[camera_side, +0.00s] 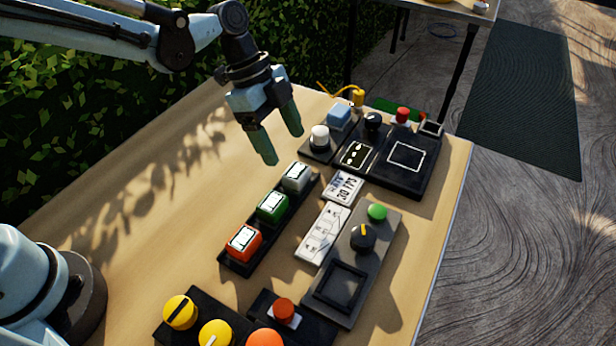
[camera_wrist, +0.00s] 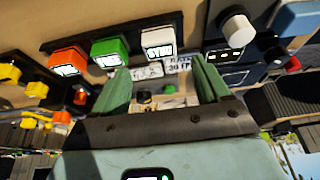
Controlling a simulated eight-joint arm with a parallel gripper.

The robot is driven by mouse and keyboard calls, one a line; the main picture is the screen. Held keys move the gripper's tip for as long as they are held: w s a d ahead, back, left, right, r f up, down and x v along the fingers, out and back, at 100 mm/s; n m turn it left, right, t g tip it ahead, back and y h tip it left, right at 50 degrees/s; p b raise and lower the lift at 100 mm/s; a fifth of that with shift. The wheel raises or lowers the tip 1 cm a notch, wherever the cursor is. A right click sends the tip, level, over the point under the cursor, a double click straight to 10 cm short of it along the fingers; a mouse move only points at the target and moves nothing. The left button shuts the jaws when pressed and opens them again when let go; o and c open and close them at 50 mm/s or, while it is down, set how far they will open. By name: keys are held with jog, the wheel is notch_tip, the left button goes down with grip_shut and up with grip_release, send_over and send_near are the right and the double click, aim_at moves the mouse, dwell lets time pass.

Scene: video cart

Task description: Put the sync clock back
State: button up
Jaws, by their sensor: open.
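The sync clock seems to be the small white block (camera_side: 297,177) at the far end of a dark rail (camera_side: 236,268). In the wrist view, the label on this white block (camera_wrist: 158,42) appears to begin "SYN". A green block (camera_side: 272,206) and an orange-red block (camera_side: 242,242) sit beside it on the same rail. My gripper (camera_side: 282,145) is open and empty, above the table and apart from the white block. Its two green fingers also show in the wrist view (camera_wrist: 160,67), with nothing between them.
A grey panel has an empty black square frame (camera_side: 342,288), a black knob (camera_side: 362,237) and a green button (camera_side: 377,212). A black panel with a white square outline (camera_side: 407,157) lies beyond. A white knob (camera_side: 319,135) and blue block (camera_side: 340,115) stand near. The table's left side is clear.

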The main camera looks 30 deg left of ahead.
jog(key=v, duration=0.6)
jog(key=s+a+n+t+y, duration=0.2)
jog(key=s+a+n+t, duration=0.1)
jog(key=s+a+n, duration=0.2)
jog(key=s+a+n+t+y, duration=0.2)
jog(key=s+a+n+t, duration=0.2)
jog(key=a+n, duration=0.5)
jog(key=shift+s+a+n, duration=0.2)
jog(key=shift+s+n, duration=0.55)
jog(key=shift+n, duration=1.25)
